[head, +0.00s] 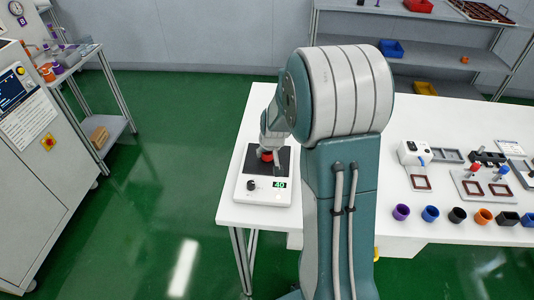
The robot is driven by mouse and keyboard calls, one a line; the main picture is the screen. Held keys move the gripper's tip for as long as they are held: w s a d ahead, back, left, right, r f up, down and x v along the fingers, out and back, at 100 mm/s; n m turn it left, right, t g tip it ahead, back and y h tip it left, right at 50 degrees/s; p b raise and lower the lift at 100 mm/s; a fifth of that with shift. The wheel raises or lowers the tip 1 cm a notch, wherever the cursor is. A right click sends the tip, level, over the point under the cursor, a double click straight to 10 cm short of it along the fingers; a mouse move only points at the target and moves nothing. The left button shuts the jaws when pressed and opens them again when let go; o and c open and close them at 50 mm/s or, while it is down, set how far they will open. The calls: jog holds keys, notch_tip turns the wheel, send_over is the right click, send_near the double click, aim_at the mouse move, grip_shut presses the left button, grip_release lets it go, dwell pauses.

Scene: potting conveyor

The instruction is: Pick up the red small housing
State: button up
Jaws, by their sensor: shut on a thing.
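The red small housing (266,156) shows as a small red piece at the end of my arm, over the black top of a white plate device (264,191) at the left end of the table. My gripper (267,152) is around it and shut on it. My gripper's fingers are small in the view and partly hidden by the wrist. I cannot tell whether the housing touches the black top or is held just above it.
Purple (401,212), blue (430,214), black (457,215) and orange (483,216) cups line the table's front edge, with square ones to their right. A white device (413,153) and fixtures stand behind them. My arm hides the table's middle.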

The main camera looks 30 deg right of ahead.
notch_tip(320, 180, up, 3)
jog(key=shift+f, duration=0.1)
jog(key=s+r, duration=0.9)
jog(key=s, duration=0.5)
jog(key=shift+r, duration=0.35)
